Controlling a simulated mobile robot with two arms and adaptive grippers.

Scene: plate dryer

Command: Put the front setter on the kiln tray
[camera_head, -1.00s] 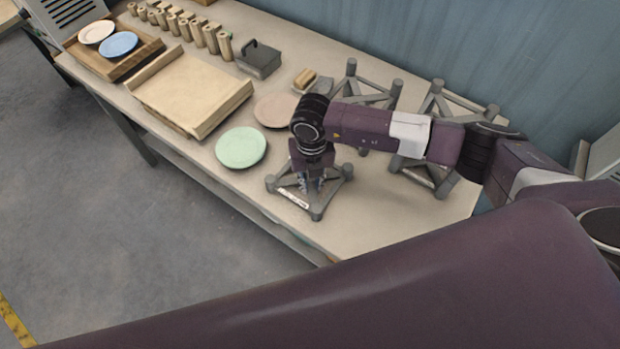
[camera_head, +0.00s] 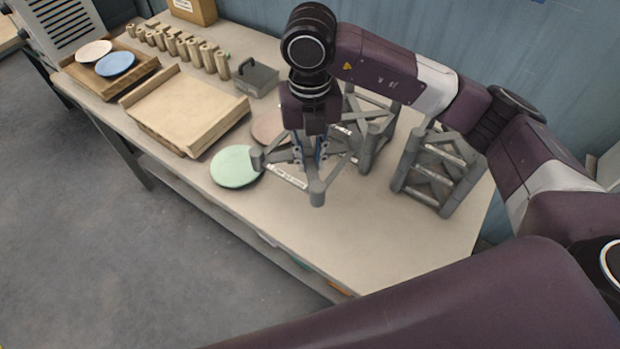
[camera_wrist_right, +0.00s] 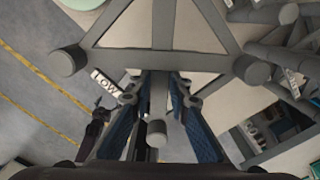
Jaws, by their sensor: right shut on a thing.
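The front setter (camera_head: 317,193), a grey triangular frame with corner posts and a white label, hangs above the table in my right gripper (camera_head: 310,152). In the right wrist view the setter (camera_wrist_right: 161,62) lies between the finger pads of my right gripper (camera_wrist_right: 158,110), which is shut on one of its bars. The kiln tray (camera_head: 186,108), beige with raised side rims, lies empty on the table to the left. My left gripper is not in view.
A green plate (camera_head: 235,167) and a partly hidden pinkish plate (camera_head: 268,127) lie between tray and setter. Other grey setters stand behind (camera_head: 372,125) and to the right (camera_head: 440,168). A wooden tray with two plates (camera_head: 117,64) is at the far left. The front right tabletop is clear.

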